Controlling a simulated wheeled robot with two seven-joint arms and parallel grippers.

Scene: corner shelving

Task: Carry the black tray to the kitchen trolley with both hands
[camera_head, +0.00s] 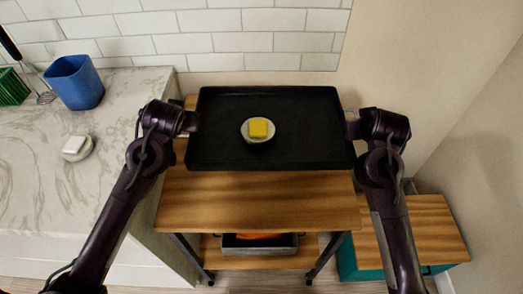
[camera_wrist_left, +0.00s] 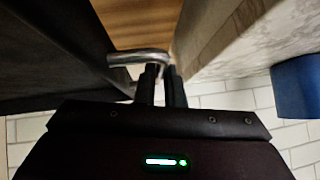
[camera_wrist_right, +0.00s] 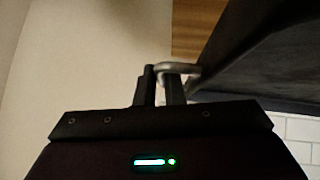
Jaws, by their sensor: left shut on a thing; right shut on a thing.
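The black tray (camera_head: 300,110) is at the upper middle of the head view, over the back part of the wooden-topped trolley (camera_head: 255,205). I cannot tell whether it touches the trolley top. A small round pale dish (camera_head: 246,135) with a yellow block (camera_head: 259,128) sits on it. My left gripper (camera_head: 192,121) is at the tray's left side, shut on a metal handle (camera_wrist_left: 138,56) in the left wrist view. My right gripper (camera_head: 350,127) is at the right side, shut on the other metal handle (camera_wrist_right: 180,68) in the right wrist view.
A marble counter (camera_head: 45,180) is at left with a blue cup (camera_head: 75,82), a green rack (camera_head: 12,88) and a white piece on a small dish (camera_head: 76,148). A grey bin (camera_head: 258,246) is on the trolley's lower shelf. A low wood-topped cabinet (camera_head: 420,235) stands at right.

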